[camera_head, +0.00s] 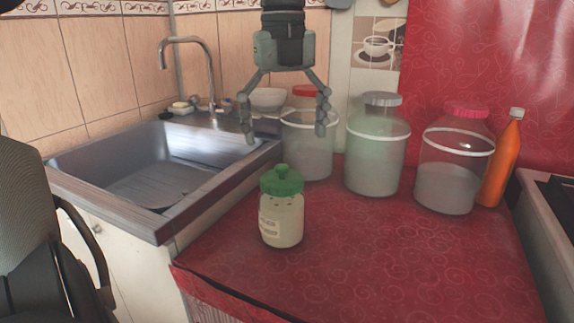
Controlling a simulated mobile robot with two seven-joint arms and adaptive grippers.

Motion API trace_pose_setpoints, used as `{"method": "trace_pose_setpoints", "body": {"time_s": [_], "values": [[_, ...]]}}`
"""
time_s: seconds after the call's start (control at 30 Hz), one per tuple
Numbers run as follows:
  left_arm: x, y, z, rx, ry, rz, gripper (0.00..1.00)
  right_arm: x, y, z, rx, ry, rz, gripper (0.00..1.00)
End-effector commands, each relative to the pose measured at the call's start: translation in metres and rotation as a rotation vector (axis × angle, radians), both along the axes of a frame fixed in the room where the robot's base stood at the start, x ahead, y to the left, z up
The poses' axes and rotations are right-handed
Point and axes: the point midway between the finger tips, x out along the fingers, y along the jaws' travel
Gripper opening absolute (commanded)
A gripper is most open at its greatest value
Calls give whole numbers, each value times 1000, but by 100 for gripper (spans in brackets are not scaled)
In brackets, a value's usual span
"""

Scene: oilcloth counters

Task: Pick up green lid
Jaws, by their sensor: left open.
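The green lid (282,181) has a raised knob and sits upright on a small jar (282,222) with pale contents and a label. The jar stands on the red-covered counter, near the sink's edge. My left gripper (286,130) hangs in the upper middle of the head view, fingers pointing down. It is open and empty, with its two fingers spread wide. In the picture it shows above the lid and apart from it. How far it is from the lid in depth is hard to tell. My right gripper is not in view.
Large jars with red (305,90), grey (382,99) and pink (466,110) lids stand at the back of the counter (370,260). An orange bottle (502,160) is at the right. A steel sink (150,185) with a tap (209,75) lies left. The counter's front is clear.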

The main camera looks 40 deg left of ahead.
Motion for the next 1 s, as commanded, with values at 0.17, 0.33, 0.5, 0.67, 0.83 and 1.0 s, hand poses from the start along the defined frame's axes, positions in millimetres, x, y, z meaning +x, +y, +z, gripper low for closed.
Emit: {"method": "trace_pose_setpoints", "body": {"time_s": [0.17,0.33,0.5,0.67,0.83,1.0], "values": [[-3,2,-9,21,12,7,90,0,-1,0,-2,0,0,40],[-3,2,-28,17,11,4,90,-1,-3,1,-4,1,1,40],[-5,4,-54,15,12,3,90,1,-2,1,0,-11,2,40],[-4,4,-72,18,8,5,90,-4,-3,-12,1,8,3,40],[-4,4,-75,18,6,6,90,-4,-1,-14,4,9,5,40],[-4,4,-75,18,6,6,82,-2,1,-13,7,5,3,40]]}}
